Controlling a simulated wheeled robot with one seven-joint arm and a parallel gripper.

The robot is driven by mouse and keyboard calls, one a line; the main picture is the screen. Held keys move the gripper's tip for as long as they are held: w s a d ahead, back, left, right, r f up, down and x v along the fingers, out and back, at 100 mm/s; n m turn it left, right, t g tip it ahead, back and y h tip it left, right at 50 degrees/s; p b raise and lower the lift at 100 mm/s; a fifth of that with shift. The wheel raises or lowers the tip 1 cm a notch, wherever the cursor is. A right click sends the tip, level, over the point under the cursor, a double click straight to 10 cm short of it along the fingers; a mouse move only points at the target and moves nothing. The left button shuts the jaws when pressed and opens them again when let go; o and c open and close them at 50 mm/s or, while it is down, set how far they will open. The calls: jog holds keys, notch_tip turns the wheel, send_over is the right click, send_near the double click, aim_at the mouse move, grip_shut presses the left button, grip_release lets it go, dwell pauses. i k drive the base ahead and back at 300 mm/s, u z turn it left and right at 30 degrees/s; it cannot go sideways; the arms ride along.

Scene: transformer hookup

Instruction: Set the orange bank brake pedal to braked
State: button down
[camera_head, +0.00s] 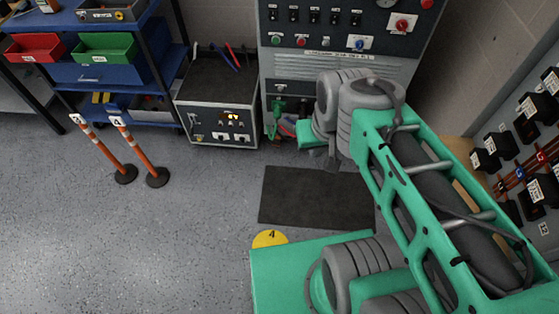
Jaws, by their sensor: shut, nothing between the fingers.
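I cannot make out an orange brake pedal in the head view; my arm covers part of the foot of the grey control cabinet (335,64). My green and grey arm reaches from the lower right towards that cabinet. My gripper (331,162), small and dark, is at the arm's far end, above the back of the dark floor mat (300,205). It is shut and holds nothing that I can see. Green parts (275,118) and a reddish part (287,128) show low at the cabinet's front, left of my gripper.
Two orange-and-white posts (97,147) (139,150) stand on the left floor. A panel with dark switch blocks (525,130) is at right. The left foreground floor is clear.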

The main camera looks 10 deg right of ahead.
aim_at(277, 141)
jog(key=u, duration=0.9)
jog(key=i, duration=1.25)
jog(key=u, duration=0.2)
